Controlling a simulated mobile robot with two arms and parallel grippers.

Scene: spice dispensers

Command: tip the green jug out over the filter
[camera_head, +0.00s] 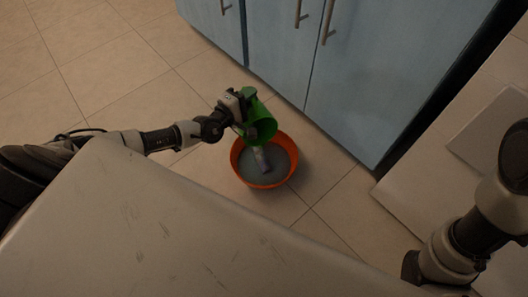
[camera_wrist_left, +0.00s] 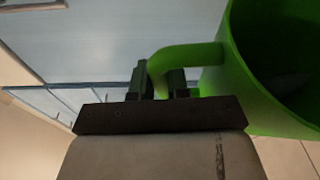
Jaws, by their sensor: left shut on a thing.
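The green jug (camera_head: 262,122) is tilted over the orange bowl (camera_head: 238,168), its mouth facing down and to the right in the head view. A pale stream or streak (camera_head: 262,160) shows below the jug's mouth, inside the bowl. Grey material (camera_head: 281,163), perhaps the filter, fills the bowl. My left gripper (camera_head: 240,110) is shut on the jug's handle. In the left wrist view the gripper (camera_wrist_left: 163,82) pinches the handle, and the jug (camera_wrist_left: 245,75) is at the right with its dark inside partly visible. My right gripper is not in view; only part of that arm shows.
Blue cabinets (camera_head: 350,85) with metal handles stand just behind the bowl. The tiled floor (camera_head: 120,60) is clear to the left. A pale panel (camera_head: 490,130) is at the right. My own grey body fills the foreground.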

